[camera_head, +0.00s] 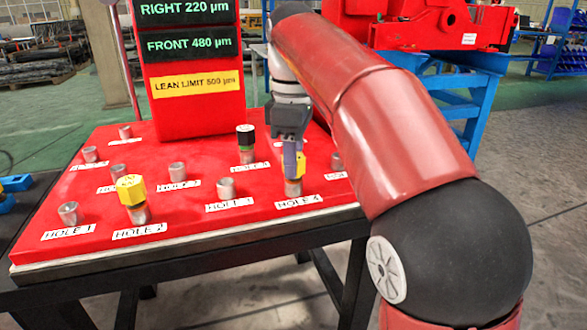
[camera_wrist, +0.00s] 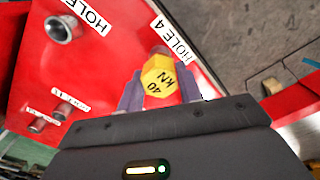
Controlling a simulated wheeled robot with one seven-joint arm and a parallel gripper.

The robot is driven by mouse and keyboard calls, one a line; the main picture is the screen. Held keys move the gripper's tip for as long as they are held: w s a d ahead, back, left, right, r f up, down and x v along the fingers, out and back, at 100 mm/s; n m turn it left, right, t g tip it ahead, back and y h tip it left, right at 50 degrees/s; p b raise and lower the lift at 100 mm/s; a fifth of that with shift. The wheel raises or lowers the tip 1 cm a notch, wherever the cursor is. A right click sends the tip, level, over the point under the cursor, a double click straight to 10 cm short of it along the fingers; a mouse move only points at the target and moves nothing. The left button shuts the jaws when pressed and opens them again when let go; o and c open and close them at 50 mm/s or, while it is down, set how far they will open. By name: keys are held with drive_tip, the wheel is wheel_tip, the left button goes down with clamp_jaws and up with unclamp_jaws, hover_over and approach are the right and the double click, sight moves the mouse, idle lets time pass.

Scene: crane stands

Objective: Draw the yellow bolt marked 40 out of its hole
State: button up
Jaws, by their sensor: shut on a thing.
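The yellow bolt marked 40 kN (camera_wrist: 159,81) is between the two fingers of my gripper (camera_wrist: 161,90) in the wrist view, by the HOLE 4 label. In the head view my gripper (camera_head: 292,162) points down over the metal sleeve of hole 4 (camera_head: 293,188), shut on the bolt. Only a sliver of yellow (camera_head: 301,165) shows beside the finger there. The bolt's head is right above the sleeve; I cannot tell how deep its shank sits. The red sloped board (camera_head: 200,213) carries the holes.
Another yellow bolt (camera_head: 131,189) stands in hole 2. A black, white-topped bolt (camera_head: 246,136) stands in a back-row sleeve, close left of my gripper. Several empty sleeves stick up from the board. A red display post (camera_head: 197,112) rises behind.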

drive_tip(key=shift+r+p, duration=1.55)
drive_tip(key=shift+p, duration=0.15)
drive_tip(key=shift+r+p, duration=0.3)
drive_tip(key=shift+r, duration=1.05)
drive_tip(key=shift+s, duration=0.1)
